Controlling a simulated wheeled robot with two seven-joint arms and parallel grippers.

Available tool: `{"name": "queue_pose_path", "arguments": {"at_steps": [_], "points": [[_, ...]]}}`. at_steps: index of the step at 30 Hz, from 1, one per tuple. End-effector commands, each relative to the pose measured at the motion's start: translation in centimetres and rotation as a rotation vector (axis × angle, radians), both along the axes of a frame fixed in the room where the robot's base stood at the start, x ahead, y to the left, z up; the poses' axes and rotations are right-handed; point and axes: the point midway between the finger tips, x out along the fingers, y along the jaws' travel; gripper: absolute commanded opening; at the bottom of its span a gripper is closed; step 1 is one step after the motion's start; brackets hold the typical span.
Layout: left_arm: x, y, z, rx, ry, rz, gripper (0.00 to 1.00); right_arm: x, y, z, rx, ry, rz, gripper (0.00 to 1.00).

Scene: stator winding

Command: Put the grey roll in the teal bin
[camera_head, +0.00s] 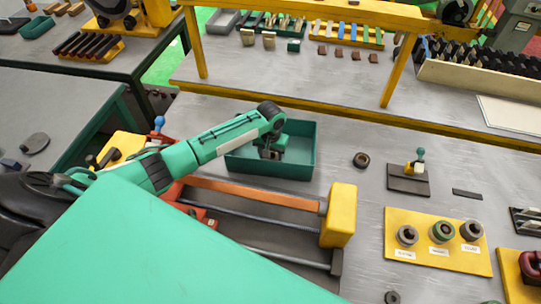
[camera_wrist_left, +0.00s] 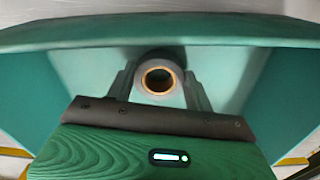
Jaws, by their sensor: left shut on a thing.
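The teal bin (camera_head: 305,160) stands on the grey table near the middle in the head view. My left gripper (camera_head: 269,154) reaches over it from the left, pointing down at its inside. In the left wrist view, my left gripper (camera_wrist_left: 160,90) is shut on the grey roll (camera_wrist_left: 146,79), a short ring with an orange-brown inner rim. The walls of the teal bin (camera_wrist_left: 235,32) surround the roll in that view. I cannot tell whether the roll touches the bin floor. In the head view the roll is not clearly visible. My right gripper is not in view.
A red and yellow fixture with rods (camera_head: 342,215) lies in front of the bin. A dark ring (camera_head: 361,160) lies to its right. A yellow board (camera_head: 438,263) holds 3 rings at the right. A yellow-framed shelf edge (camera_head: 330,123) runs behind the bin.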

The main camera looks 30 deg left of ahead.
Motion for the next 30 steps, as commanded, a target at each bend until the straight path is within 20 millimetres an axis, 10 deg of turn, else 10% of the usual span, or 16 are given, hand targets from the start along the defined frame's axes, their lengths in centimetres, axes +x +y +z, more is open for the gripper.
{"name": "queue_pose_path", "arguments": {"at_steps": [3, 4, 7, 19, 30], "points": [[0.0, 0.0, -0.4, -0.001, 0.001, 0.001, 0.3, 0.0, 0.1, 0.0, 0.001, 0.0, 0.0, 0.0], [0.0, 0.0, -0.3, -0.001, 0.0, 0.0, 0.59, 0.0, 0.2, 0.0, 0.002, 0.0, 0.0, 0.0], [0.0, 0.0, -0.3, 0.0, 0.001, 0.0, 0.75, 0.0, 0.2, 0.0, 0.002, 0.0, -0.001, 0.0], [0.1, 0.0, 0.6, -0.001, -0.002, 0.0, 0.75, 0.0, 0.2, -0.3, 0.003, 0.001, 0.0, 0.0], [0.1, 0.0, 8.0, -0.002, -0.003, 0.0, 0.75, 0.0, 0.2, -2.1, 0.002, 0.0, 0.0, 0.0]]}}
